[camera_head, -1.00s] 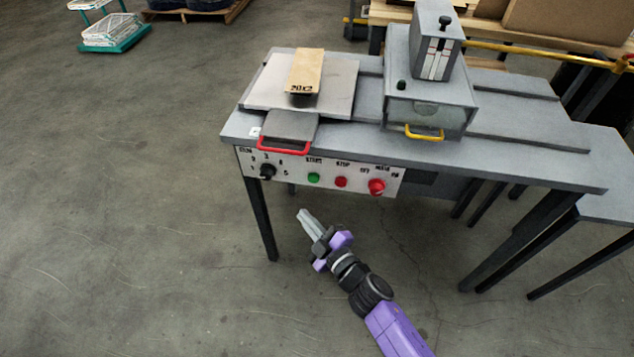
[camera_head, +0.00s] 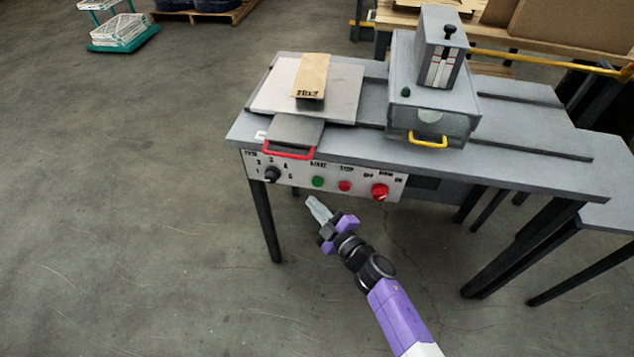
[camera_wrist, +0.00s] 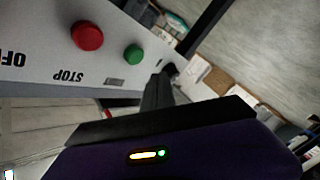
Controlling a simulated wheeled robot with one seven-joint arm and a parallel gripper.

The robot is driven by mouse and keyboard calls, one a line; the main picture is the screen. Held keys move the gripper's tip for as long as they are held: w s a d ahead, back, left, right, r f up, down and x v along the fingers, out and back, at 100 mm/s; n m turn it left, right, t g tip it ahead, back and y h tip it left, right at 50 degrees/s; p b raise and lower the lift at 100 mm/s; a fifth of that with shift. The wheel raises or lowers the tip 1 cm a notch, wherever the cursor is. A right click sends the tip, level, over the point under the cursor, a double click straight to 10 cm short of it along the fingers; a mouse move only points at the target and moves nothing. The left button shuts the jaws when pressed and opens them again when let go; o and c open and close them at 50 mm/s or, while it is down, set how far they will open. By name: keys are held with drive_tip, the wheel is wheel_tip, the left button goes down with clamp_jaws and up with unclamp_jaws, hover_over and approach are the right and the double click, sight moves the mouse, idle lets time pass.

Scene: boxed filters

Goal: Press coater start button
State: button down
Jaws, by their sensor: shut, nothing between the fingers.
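The coater is a grey table machine (camera_head: 540,168) with a white control panel (camera_head: 360,188) on its front edge. On the panel are a green start button (camera_head: 318,181), a red stop button (camera_head: 345,186), a larger red main knob (camera_head: 380,192) and a black dial (camera_head: 272,174). My gripper (camera_head: 311,201) is shut and empty, just below and in front of the green button, apart from it in the head view. In the wrist view, the green button (camera_wrist: 133,54) and red stop button (camera_wrist: 87,36) show beyond my dark finger (camera_wrist: 157,92), which hides part of the panel.
A flat plate with a brown box (camera_head: 310,76) lies on the table above a red handle (camera_head: 289,153). A grey housing with a yellow handle (camera_head: 428,141) stands right of it. Table legs (camera_head: 265,222) stand below.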

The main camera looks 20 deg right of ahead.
drive_tip(key=shift+w+d, duration=0.95)
drive_tip(key=shift+w, duration=0.25)
idle(1.2)
drive_tip(key=shift+w+d, duration=0.2)
drive_tip(key=shift+w, duration=0.15)
drive_tip(key=shift+w+d, duration=0.35)
drive_tip(key=shift+w, duration=0.05)
idle(1.1)
drive_tip(key=shift+s+a, duration=0.55)
drive_tip(key=shift+s, duration=0.2)
drive_tip(key=s+a, duration=0.1)
drive_tip(key=s, duration=0.1)
drive_tip(key=s+a, duration=0.2)
idle(0.5)
